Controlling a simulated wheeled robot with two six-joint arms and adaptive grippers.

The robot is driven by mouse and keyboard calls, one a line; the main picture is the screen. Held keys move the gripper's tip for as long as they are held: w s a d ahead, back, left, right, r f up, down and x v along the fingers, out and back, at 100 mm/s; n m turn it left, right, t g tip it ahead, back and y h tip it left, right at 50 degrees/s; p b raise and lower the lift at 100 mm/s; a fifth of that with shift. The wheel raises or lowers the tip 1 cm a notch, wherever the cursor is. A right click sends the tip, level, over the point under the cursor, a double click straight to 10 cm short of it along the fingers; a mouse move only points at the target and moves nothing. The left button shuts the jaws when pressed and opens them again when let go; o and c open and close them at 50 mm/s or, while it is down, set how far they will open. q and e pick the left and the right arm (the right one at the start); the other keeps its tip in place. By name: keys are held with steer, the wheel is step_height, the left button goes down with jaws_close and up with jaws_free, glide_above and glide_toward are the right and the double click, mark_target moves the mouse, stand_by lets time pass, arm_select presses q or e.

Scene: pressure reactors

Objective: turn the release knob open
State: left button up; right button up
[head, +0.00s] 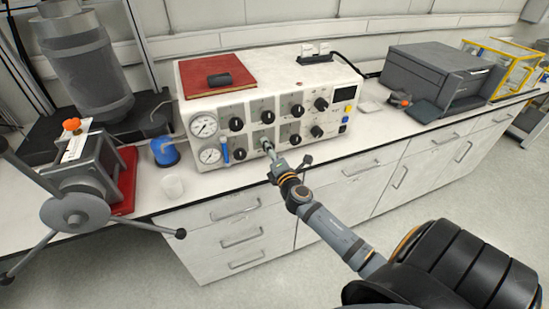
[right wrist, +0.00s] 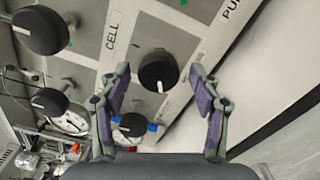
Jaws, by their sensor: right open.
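The control unit (head: 270,95) is a white box with several black knobs on its front panel. My right gripper (head: 267,149) is at the lower middle of this panel. In the right wrist view, its two fingers (right wrist: 160,76) are open, one on each side of a round black knob (right wrist: 157,70) with a white pointer mark. A gap shows between the knob and each finger. A label reading "CELL" is to its left, and a partly cut-off "PU" label is above right. No readable label identifies the release knob. My left gripper is not in view.
Other knobs (right wrist: 40,31) and a blue lever (head: 225,150) are close to the gripper. Two gauges (head: 204,125) are at the panel's left. The counter right of the unit has free room.

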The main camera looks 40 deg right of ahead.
steer(key=v, duration=1.1)
steer(key=shift+w+d, duration=0.1)
steer(key=s+d+f+m+g, duration=0.2)
steer(key=s+f+m+g, duration=0.15)
steer(key=f, duration=0.85)
steer(key=s+d+f+m+g, duration=0.25)
steer(key=s+f, duration=0.25)
steer(key=f, duration=0.7)
steer(key=s+d+f+m+g, duration=0.1)
steer(key=s+f+m+g, duration=0.3)
steer(key=f, duration=0.8)
steer(key=s+a+f+m+g+y, duration=0.1)
steer(key=s+a+f+m+g, duration=0.2)
steer(key=s+f, duration=0.6)
steer(key=s+a+f+m+g+y, duration=0.2)
steer(key=s+a+f+m, duration=0.4)
steer(key=s, duration=1)
step_height(320, 180, down, 3)
steer(key=a+g, duration=0.1)
steer(key=a, duration=0.1)
steer(key=shift+a+y, duration=0.25)
steer(key=shift+y, duration=0.05)
